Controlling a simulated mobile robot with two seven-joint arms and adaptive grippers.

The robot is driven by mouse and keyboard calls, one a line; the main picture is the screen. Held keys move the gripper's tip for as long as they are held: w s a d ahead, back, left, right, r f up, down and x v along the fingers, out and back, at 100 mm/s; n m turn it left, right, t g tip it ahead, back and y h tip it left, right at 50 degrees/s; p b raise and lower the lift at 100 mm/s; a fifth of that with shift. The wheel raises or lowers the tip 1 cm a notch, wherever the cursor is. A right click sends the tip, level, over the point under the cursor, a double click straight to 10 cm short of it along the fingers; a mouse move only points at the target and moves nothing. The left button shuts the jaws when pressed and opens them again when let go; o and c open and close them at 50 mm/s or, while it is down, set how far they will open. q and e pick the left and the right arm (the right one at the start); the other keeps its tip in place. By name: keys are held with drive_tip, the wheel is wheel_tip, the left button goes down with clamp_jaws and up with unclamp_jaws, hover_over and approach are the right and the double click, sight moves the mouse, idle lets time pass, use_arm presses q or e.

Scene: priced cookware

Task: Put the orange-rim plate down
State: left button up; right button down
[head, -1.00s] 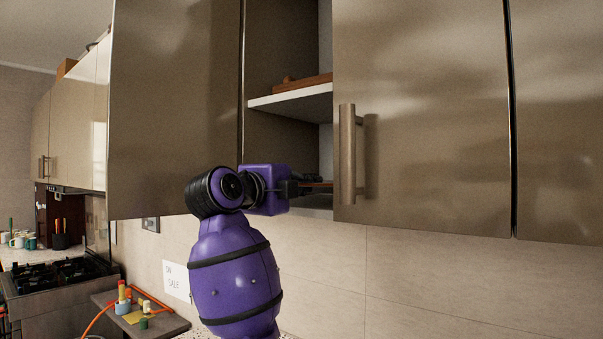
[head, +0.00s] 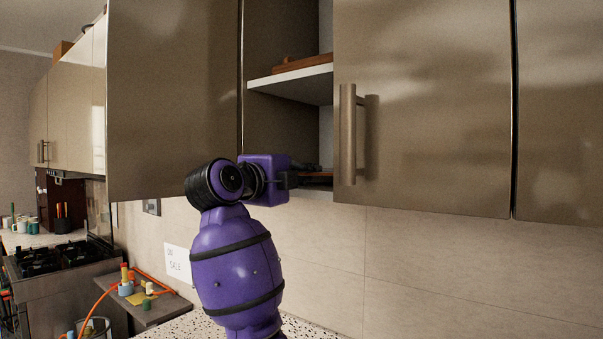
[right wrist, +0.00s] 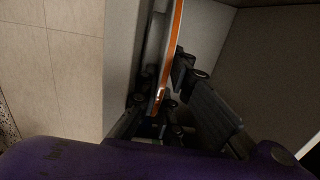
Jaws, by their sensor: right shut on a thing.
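The orange-rim plate (right wrist: 172,45) shows in the right wrist view as a thin, steeply tilted strip with an orange edge. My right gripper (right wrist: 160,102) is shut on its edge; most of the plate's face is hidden. In the head view my right gripper (head: 301,179) reaches into the open cabinet, below the middle shelf (head: 290,84) and close to the cabinet floor (head: 318,194). A thin brownish edge shows just beyond the fingers, partly hidden by the cabinet door; I cannot tell whether the plate touches the floor. My left gripper is not in view.
An open cabinet door (head: 172,100) stands left of the opening. A closed door with a bar handle (head: 348,135) borders it on the right. A brown wooden item (head: 303,63) lies on the middle shelf. A speckled counter (head: 300,330) runs below.

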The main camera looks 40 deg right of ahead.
drive_tip(key=shift+f, duration=0.4)
